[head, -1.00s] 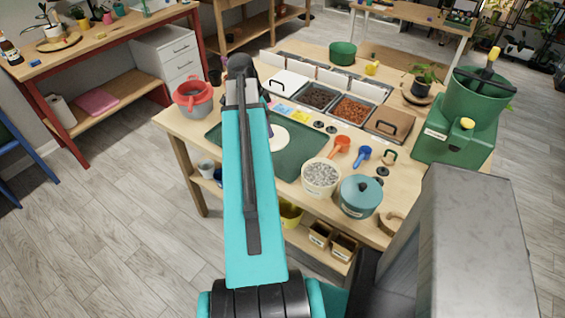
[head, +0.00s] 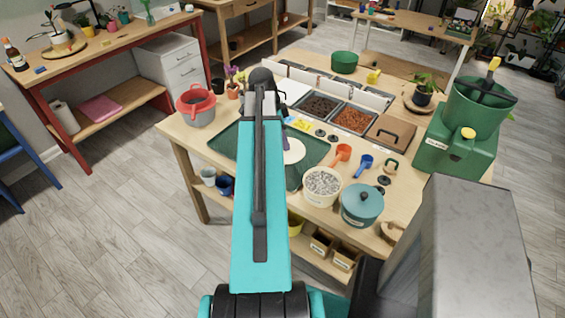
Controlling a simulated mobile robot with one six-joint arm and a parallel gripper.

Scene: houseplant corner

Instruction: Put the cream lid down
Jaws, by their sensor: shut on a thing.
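The cream lid (head: 294,150) is a pale round disc over the green mat (head: 225,143) on the workbench. Its left part is hidden behind my arm. My gripper (head: 285,134) is mostly hidden behind my arm, with only a dark sliver showing at the lid's upper edge. It is shut on the lid. I cannot tell whether the lid touches the mat or hangs just above it. A cream pot (head: 322,187) full of pale gravel stands open to the right of the mat's near corner.
A teal lidded pot (head: 362,206), an orange scoop (head: 343,152) and a blue scoop (head: 364,165) stand or lie to the right. A grey pot with a red rim (head: 196,106) is at the left. Soil bins (head: 352,120) line the back. The mat's left part is clear.

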